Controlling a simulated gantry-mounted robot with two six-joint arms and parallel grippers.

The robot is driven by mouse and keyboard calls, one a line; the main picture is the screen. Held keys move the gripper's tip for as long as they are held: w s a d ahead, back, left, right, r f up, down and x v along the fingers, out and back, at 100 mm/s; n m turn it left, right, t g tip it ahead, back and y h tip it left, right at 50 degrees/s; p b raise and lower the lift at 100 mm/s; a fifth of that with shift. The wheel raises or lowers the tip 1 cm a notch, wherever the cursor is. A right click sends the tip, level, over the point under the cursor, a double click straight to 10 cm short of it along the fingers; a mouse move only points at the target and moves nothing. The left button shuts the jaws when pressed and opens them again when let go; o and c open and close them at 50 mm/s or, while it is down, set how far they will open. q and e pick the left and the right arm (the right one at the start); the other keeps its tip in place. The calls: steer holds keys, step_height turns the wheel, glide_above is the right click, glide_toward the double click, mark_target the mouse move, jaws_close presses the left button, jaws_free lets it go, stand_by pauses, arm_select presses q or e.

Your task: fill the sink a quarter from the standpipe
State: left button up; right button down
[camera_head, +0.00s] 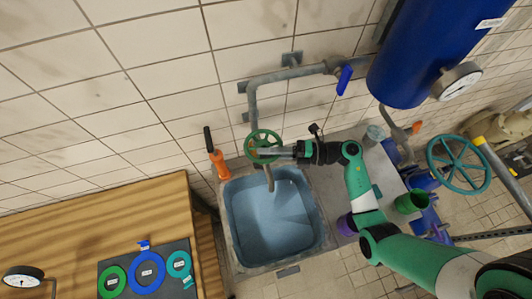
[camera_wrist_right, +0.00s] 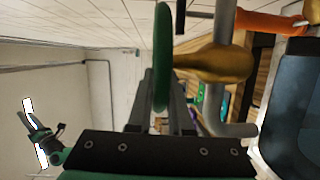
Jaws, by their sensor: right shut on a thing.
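The standpipe (camera_head: 254,104) runs down the tiled wall to a green handwheel (camera_head: 254,136), with a short spout (camera_head: 269,180) hanging over the sink (camera_head: 233,252). The sink's inside is blue; I cannot tell the water level or whether water runs from the spout. My right gripper (camera_head: 277,152) reaches in from the right and is shut on the handwheel's rim. In the right wrist view the handwheel (camera_wrist_right: 162,50) is edge-on between my right fingers (camera_wrist_right: 163,100), beside a brass valve body (camera_wrist_right: 215,64). My left gripper does not show.
An orange tool with a black handle (camera_head: 220,164) stands left of the sink. A wooden bench (camera_head: 80,225) holds a dark mat with rings. A blue tank (camera_head: 415,50), a blue lever (camera_head: 344,79) and a teal handwheel (camera_head: 459,164) are on the right. A green cup (camera_head: 410,202) stands beside my arm.

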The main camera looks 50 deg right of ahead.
steer(key=shift+d+r+n+g+y, duration=0.1)
steer(key=shift+n+g+y, duration=0.2)
steer(key=shift+n+y, duration=0.1)
steer(key=c, duration=0.8)
jaws_free()
steer(key=shift+c, duration=0.2)
steer(key=b+v, duration=0.1)
steer(key=v, duration=1)
steer(key=shift+s+d+b, duration=0.2)
steer(key=shift+d+b, duration=0.05)
steer(key=shift+b, duration=0.15)
